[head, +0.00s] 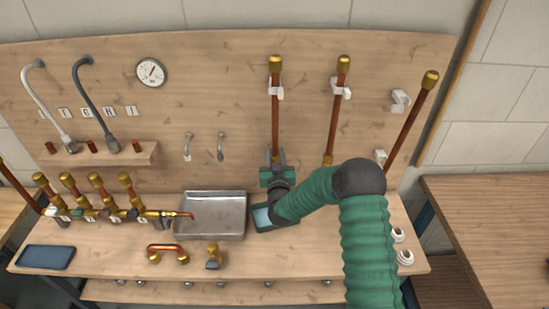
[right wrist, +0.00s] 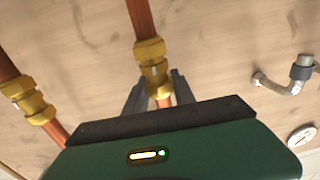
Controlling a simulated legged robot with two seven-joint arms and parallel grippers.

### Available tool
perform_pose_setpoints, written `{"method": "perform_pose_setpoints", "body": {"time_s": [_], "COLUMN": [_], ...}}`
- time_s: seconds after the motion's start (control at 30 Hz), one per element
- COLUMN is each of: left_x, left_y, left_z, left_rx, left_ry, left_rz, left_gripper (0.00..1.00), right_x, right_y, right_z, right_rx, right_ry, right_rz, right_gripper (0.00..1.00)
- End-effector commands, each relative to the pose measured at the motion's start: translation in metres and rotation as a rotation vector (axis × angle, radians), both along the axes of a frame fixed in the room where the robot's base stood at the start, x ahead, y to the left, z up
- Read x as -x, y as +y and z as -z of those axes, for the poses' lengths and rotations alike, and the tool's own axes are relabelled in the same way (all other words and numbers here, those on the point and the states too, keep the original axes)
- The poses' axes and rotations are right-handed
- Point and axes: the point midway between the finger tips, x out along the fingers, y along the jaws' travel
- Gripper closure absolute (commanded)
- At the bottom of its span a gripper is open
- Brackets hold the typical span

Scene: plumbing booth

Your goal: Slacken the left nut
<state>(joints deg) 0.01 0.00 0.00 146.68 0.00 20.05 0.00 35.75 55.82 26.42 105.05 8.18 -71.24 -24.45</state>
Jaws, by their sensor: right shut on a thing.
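The left nut is a brass fitting on the left upright copper pipe (head: 275,120). It shows in the right wrist view as a brass nut (right wrist: 152,68), with copper pipe running on from both ends. My right gripper (head: 275,160) is at the lower part of this pipe, and its jaws and wrist mostly hide the nut in the head view. In the right wrist view the two fingers of the gripper (right wrist: 157,84) lie on either side of the brass nut, shut on it. My left gripper is not in view.
A second upright pipe (head: 336,115) with its own brass nut (head: 327,160) stands close to the right, then a leaning pipe (head: 408,120). A metal tray (head: 211,234) lies below left. A gauge (head: 151,72) hangs on the board. Copper pipework with brass valves (head: 97,182) runs left.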

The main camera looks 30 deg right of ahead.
Motion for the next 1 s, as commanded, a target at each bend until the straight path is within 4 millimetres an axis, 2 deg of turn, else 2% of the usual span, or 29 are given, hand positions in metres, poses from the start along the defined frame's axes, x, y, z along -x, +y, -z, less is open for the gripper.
{"method": "perform_pose_setpoints", "body": {"time_s": [0.27, 0.3, 0.43, 0.77, 0.87, 1.0], "left_x": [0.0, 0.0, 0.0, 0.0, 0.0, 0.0], "left_y": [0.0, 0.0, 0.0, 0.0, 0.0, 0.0], "left_z": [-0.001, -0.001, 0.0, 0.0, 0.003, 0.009], "left_rx": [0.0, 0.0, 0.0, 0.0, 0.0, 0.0], "left_ry": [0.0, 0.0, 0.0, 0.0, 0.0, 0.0], "left_rz": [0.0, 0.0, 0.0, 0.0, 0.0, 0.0], "left_gripper": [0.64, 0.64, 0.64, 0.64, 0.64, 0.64], "right_x": [0.0, 0.0, 0.0, 0.002, 0.012, 0.043], "right_y": [0.0, 0.0, 0.0, 0.001, 0.008, 0.024], "right_z": [-0.002, -0.002, -0.001, 0.0, 0.0, 0.002], "right_rx": [0.001, 0.001, 0.0, 0.0, 0.001, 0.001], "right_ry": [-0.003, -0.003, -0.002, 0.0, 0.0, 0.002], "right_rz": [0.002, 0.002, 0.001, 0.0, -0.002, -0.003], "right_gripper": [1.0, 0.64, 0.47, 0.47, 0.47, 0.47]}}
